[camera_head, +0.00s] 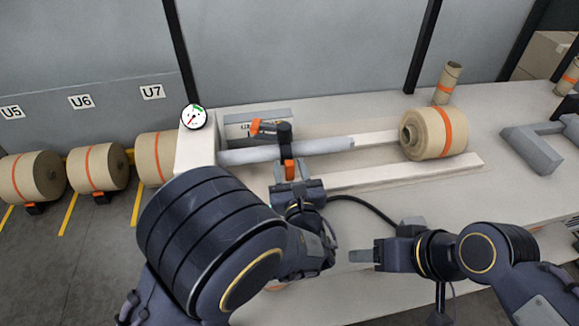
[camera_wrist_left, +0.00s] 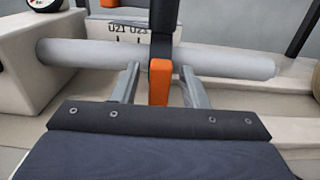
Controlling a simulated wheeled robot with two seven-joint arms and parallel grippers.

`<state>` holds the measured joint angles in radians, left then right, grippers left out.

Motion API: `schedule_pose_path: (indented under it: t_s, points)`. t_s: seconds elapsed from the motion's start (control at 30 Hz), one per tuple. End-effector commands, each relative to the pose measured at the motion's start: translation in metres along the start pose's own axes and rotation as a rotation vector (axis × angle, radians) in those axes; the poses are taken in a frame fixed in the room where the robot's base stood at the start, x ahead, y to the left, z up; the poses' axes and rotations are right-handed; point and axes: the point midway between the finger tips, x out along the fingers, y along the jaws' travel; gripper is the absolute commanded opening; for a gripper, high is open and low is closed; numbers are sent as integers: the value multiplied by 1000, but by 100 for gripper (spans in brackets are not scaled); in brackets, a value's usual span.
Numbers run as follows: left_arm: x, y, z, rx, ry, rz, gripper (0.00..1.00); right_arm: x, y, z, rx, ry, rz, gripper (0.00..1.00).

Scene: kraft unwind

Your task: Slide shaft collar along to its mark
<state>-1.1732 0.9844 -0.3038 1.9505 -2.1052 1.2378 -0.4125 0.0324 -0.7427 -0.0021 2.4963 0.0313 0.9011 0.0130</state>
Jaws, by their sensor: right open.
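The grey shaft (camera_head: 325,147) runs level from the pale block at left; it also crosses the left wrist view (camera_wrist_left: 235,62). The dark shaft collar (camera_head: 285,136) sits around the shaft, with an orange lever at its upper left and an orange tab (camera_wrist_left: 160,80) facing me. My left gripper (camera_head: 291,183) is in front of the collar. In the left wrist view its two fingers (camera_wrist_left: 160,88) stand on either side of the tab, with gaps showing. A plate (camera_wrist_left: 115,28) with marks labelled U21 and U23 stands behind the shaft. My right gripper (camera_head: 362,255) is open and empty, low over the table.
A kraft roll (camera_head: 418,140) with an orange band lies beyond the shaft's right end. A round gauge (camera_head: 194,117) tops the pale block (camera_head: 195,150). A grey bracket (camera_head: 533,150) lies at the right. The table front between my right gripper and the bracket is clear.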

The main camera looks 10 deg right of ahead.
Motion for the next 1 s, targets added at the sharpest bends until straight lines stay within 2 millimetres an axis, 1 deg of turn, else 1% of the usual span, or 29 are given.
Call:
schedule_pose_path:
  t_s: [0.1,0.3,0.6,0.87,1.0]
  points:
    - [4,0,0,0,1,0,40,0,0,0,0,0,0,58]
    - [4,0,0,0,2,0,40,0,0,0,0,0,0,58]
    - [4,0,0,0,1,0,1,0,0,0,0,0,0,58]
    - [4,1,-1,-1,2,1,0,0,0,0,0,0,0,58]
    - [4,12,-3,-2,2,3,0,7,3,4,0,0,0,58]
